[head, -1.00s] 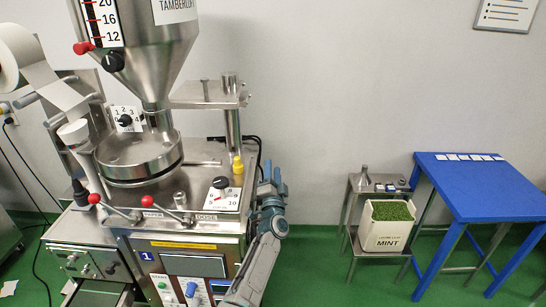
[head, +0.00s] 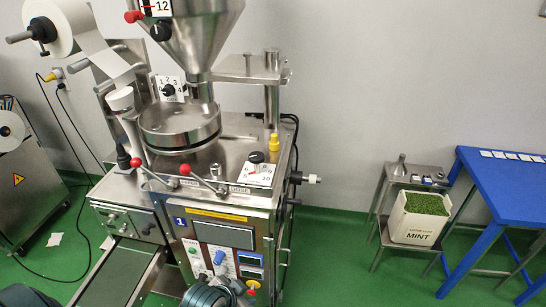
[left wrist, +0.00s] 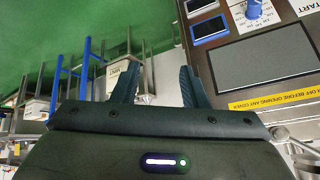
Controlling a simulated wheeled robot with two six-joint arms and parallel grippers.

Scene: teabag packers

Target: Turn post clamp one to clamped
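The steel packing machine (head: 225,205) fills the middle of the head view. On its front top edge are two levers with red balls, the left lever (head: 136,162) and the right lever (head: 186,169). A white-tipped handle (head: 312,179) sticks out from its right side. I cannot read which part is post clamp one. My left gripper (head: 236,291) is low in front of the machine, partly cut off by the frame edge. In the left wrist view its two fingers (left wrist: 158,86) are apart with nothing between them. My right gripper is not in view.
The control panel screen (left wrist: 265,58) is close beside the left gripper in the wrist view. A chute (head: 118,275) juts from the machine's lower left. A mint box (head: 418,220) on a steel stand and a blue table (head: 500,185) stand right. Green floor between is free.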

